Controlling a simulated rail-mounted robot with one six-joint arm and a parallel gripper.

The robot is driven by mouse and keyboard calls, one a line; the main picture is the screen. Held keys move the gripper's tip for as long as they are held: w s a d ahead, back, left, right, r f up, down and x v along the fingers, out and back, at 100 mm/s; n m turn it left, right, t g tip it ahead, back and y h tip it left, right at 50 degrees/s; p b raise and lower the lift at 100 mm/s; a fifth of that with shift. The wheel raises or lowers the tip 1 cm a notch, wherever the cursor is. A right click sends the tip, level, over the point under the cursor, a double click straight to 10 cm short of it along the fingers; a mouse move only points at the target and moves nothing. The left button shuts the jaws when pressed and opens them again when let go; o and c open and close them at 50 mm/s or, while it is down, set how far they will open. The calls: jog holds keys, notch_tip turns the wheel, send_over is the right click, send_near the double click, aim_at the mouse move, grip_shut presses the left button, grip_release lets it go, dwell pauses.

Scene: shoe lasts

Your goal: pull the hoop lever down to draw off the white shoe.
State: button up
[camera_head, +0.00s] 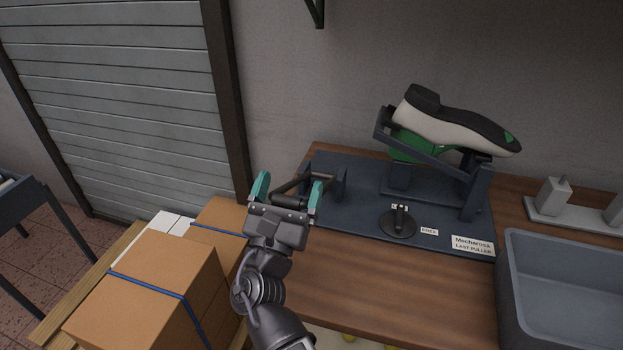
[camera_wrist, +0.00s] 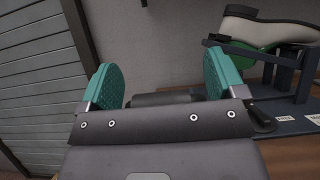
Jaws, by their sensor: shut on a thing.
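The white shoe (camera_head: 440,122) sits sole-up on the last-puller, its black sole on top and its toe to the right. A green part (camera_head: 411,147) shows beneath it, and a dark sloping frame runs alongside. The shoe also shows at the upper right of the wrist view (camera_wrist: 268,33). My gripper (camera_head: 290,188) has teal pads and is shut on the dark bar of the hoop lever (camera_head: 290,201), left of the shoe. The bar also lies between the pads in the wrist view (camera_wrist: 165,99). My gripper partly hides the lever.
The dark base plate (camera_head: 355,215) carries a round black knob (camera_head: 398,224) beside a small label. A grey sink (camera_head: 560,290) is at the right, with a grey fixture (camera_head: 553,196) behind it. Cardboard boxes (camera_head: 150,285) stand at the left. The wooden bench front (camera_head: 400,285) is clear.

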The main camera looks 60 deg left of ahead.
jog(key=shift+s+d+f+b, duration=0.3)
jog(key=shift+f+b, duration=0.05)
jog(key=shift+f, duration=0.2)
jog(key=shift+s+d+f+b, duration=0.25)
jog(key=shift+d+f+b, duration=0.1)
jog(key=shift+f, duration=0.2)
jog(key=o, duration=1.3)
jog(key=shift+s, duration=0.1)
jog(key=b+v, duration=0.5)
jog(key=v, duration=0.5)
jog(key=shift+s+d+f, duration=0.2)
